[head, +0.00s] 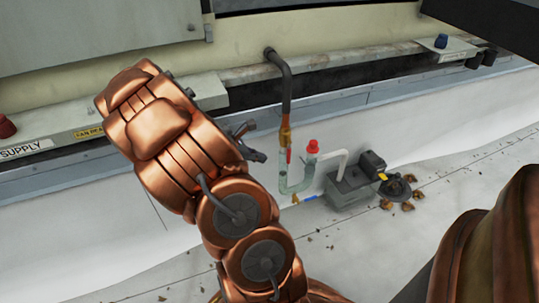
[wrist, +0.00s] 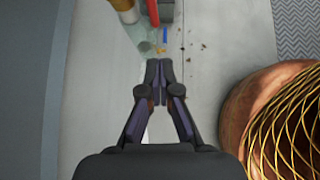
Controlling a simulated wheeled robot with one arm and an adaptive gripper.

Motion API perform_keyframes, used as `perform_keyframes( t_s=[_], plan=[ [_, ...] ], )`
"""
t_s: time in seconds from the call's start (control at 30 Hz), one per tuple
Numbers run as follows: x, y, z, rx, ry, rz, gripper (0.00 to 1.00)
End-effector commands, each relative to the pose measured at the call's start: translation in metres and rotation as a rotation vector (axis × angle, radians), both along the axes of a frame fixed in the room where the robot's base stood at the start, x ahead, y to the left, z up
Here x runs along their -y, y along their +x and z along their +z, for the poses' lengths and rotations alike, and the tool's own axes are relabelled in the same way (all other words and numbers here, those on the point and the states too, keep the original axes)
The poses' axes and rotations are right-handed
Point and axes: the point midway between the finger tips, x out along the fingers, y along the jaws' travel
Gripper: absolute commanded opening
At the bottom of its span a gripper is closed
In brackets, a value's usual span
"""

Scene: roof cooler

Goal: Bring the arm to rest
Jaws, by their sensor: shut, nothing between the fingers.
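My copper-coloured arm reaches up through the left half of the head view. My gripper (head: 250,140) shows there as small dark fingers at the arm's right edge, partly hidden by the arm. In the wrist view my gripper (wrist: 159,65) is shut, its two dark fingertips together with nothing between them. It is over the pale floor, beside the clear trap pipe and a small blue-and-yellow piece. My own copper body shows at the lower right of both views.
A clear U-shaped pipe (head: 283,182) with a red cap (head: 313,146) hangs below a dark pipe (head: 286,85). A grey pump box (head: 350,188) stands beside it, with brown leaves (head: 408,207) nearby. A red button (head: 6,126) and a blue knob (head: 441,41) sit on the ledge. The floor at lower left is mostly clear.

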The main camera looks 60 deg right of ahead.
Motion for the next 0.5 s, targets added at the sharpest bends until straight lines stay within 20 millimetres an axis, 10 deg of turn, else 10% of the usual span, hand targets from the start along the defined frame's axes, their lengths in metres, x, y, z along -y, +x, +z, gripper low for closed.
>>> perform_keyframes(
  t_s=[0.5],
  plan=[
    [-0.028, 0.018, 0.029, -0.002, 0.001, 0.001, 0.0]
  ],
)
